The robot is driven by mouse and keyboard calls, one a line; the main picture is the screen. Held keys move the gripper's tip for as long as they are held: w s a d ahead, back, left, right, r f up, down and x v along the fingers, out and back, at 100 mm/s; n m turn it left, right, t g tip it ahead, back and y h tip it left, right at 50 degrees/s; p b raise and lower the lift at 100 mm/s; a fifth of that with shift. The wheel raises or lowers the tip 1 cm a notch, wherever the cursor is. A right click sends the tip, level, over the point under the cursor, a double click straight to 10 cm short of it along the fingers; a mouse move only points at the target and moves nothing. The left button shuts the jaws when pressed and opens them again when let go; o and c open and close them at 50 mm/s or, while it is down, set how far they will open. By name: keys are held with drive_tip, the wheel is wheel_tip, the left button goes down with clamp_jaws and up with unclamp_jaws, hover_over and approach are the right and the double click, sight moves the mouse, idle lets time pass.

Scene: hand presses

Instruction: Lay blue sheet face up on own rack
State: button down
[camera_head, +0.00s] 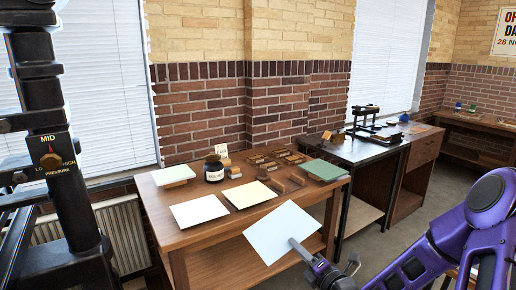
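A pale blue sheet (283,232) is held out past the front right of the wooden table, tilted toward the camera. My gripper (295,244) is at the sheet's lower right part and appears shut on it. Which side is the printed face cannot be told; the visible side looks plain. A pale whitish sheet (199,211) and a cream sheet (250,194) lie on the table's front left and middle. No rack can be clearly told as the blue sheet's own.
The wooden table (200,238) also holds a dark ink jar (213,170) and several small wooden blocks (276,159). A dark table with a small press (364,118) stands behind right. A large black press (62,185) with a pressure dial fills the left edge.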

drive_tip(key=shift+n+b, duration=3.35)
drive_tip(key=shift+n, duration=3.55)
drive_tip(key=shift+f+b, duration=0.1)
drive_tip(key=shift+b, duration=0.2)
drive_tip(key=n+b, duration=0.3)
drive_tip(key=n, duration=1.5)
drive_tip(key=shift+b, duration=0.4)
drive_tip(key=shift+w, duration=0.1)
